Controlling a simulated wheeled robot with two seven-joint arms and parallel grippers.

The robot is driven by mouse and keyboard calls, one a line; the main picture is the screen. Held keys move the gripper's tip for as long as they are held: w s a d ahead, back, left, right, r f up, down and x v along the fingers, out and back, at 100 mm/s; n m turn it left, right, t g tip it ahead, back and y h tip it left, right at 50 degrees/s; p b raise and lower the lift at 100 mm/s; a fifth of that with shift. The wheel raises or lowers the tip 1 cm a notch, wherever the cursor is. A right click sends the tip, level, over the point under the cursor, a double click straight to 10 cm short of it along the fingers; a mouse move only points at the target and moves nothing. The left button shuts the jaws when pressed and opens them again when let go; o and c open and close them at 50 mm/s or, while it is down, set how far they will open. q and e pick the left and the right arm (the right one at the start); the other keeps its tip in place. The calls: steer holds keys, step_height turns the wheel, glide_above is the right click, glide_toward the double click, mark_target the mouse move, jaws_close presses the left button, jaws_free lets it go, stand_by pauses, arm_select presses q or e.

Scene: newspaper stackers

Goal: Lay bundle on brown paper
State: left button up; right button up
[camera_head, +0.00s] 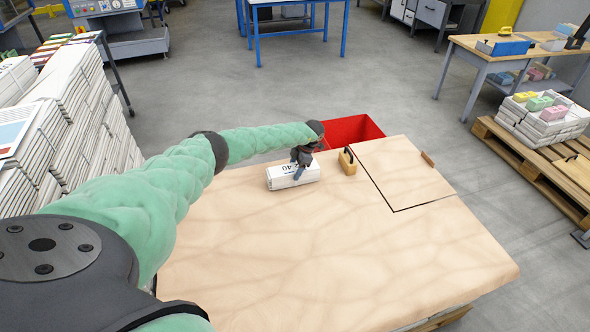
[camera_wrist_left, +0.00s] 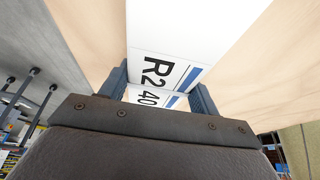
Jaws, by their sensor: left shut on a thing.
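My left gripper (camera_head: 299,172) comes down from above and is shut on the bundle. In the left wrist view the bundle (camera_wrist_left: 168,45) shows the print "R2 40" and a blue bar between the two fingers of my left gripper (camera_wrist_left: 160,95). Whether the bundle touches the paper or is slightly above it, I cannot tell. My right gripper is not in view.
A wooden block with a dark handle (camera_head: 347,161) stands right of the bundle. A dark outline marks a rectangular section (camera_head: 402,172) at the back right, with a small wooden block (camera_head: 428,159) by its edge. A red bin (camera_head: 352,129) stands behind. Paper stacks (camera_head: 65,130) rise at left.

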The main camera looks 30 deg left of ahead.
arm_select(q)
steer(key=shift+f+b, duration=0.35)
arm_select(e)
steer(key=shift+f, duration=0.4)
arm_select(q)
steer(key=o, duration=1.9)
steer(key=shift+c, duration=0.2)
steer(key=shift+f, duration=0.1)
steer(key=b+v, duration=0.1)
steer(key=v, duration=0.7)
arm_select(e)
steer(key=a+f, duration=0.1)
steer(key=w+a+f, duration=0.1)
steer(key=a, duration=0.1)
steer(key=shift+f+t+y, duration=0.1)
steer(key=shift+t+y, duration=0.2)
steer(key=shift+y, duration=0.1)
